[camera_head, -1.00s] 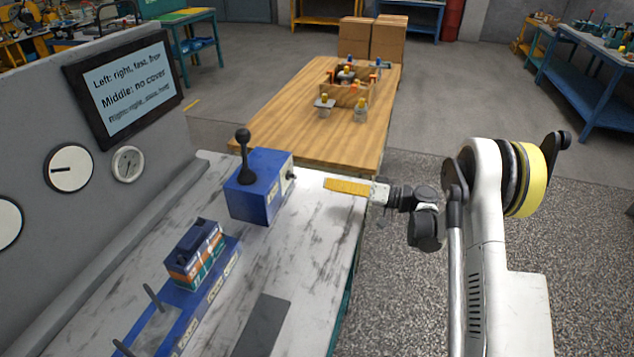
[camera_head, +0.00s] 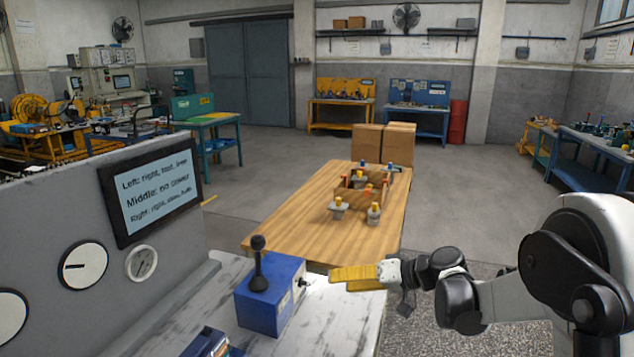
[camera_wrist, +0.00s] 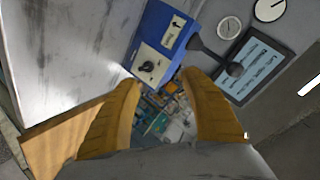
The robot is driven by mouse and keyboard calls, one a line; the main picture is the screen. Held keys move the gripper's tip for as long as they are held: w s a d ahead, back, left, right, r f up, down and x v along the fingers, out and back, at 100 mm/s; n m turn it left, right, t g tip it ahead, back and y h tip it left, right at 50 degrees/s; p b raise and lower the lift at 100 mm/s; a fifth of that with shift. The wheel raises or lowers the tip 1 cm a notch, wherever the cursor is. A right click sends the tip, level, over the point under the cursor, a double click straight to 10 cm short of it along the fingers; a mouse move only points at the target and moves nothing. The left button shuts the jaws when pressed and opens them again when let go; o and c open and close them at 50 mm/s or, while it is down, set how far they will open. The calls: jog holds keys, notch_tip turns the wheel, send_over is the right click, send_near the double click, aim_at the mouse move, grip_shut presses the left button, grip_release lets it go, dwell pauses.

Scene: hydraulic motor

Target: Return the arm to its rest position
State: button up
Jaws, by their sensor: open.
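My gripper (camera_head: 352,276) has yellow fingers and hangs at the right of the blue control box, in front of the wooden table. In the wrist view my gripper (camera_wrist: 160,90) has its two fingers spread apart with nothing between them. My white and black arm reaches in from the right. The blue control box (camera_head: 270,305) stands on the marbled bench with a black lever (camera_head: 258,265) upright on top. In the wrist view the box (camera_wrist: 155,45) lies just beyond the fingertips, with a black knob (camera_wrist: 149,67) on its face. The fingers look apart from it.
A wooden table (camera_head: 290,228) holds a crate (camera_head: 362,197) with several fittings. A grey panel carries a text screen (camera_head: 155,190) and gauges (camera_head: 83,266) at left. A blue device (camera_head: 207,343) shows at the bottom edge.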

jog(key=s+d+r+m+h, duration=0.1)
jog(key=s+d+h, duration=0.3)
jog(key=s, duration=0.6)
jog(key=s+d+r+m+t+h, duration=0.1)
jog(key=s+d+h, duration=0.2)
jog(key=s, duration=0.7)
jog(key=s+d+h, duration=0.4)
jog(key=s+d, duration=0.1)
jog(key=s, duration=0.4)
jog(key=shift+s+r+m+h, duration=0.3)
jog(key=shift+s+r+m, duration=0.1)
jog(key=shift+d, duration=0.1)
